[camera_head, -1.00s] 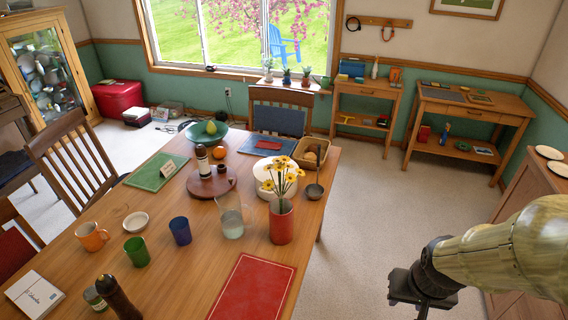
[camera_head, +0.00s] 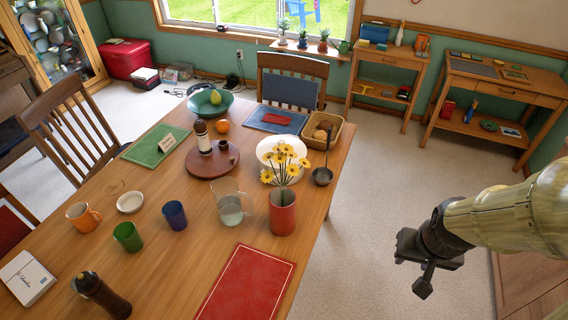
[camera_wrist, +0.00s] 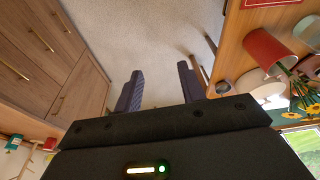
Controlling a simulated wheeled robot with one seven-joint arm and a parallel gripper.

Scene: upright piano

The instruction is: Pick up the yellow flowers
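The yellow flowers (camera_head: 284,162) stand upright in a red vase (camera_head: 282,212) near the right edge of the wooden dining table. In the wrist view the red vase (camera_wrist: 268,50) and flowers (camera_wrist: 298,105) appear at the right, tipped by the camera's angle. My gripper (camera_head: 423,270) hangs over the floor to the right of the table, apart from the vase. In the wrist view its two fingers (camera_wrist: 157,90) are spread with a gap between them and only floor behind, so it is open and empty.
Close around the vase are a glass pitcher (camera_head: 230,204), a white bowl (camera_head: 270,150), a dark ladle bowl (camera_head: 322,177) and a red placemat (camera_head: 245,288). Drawers (camera_wrist: 45,55) stand on the wrist view's left. The floor (camera_head: 375,190) right of the table is clear.

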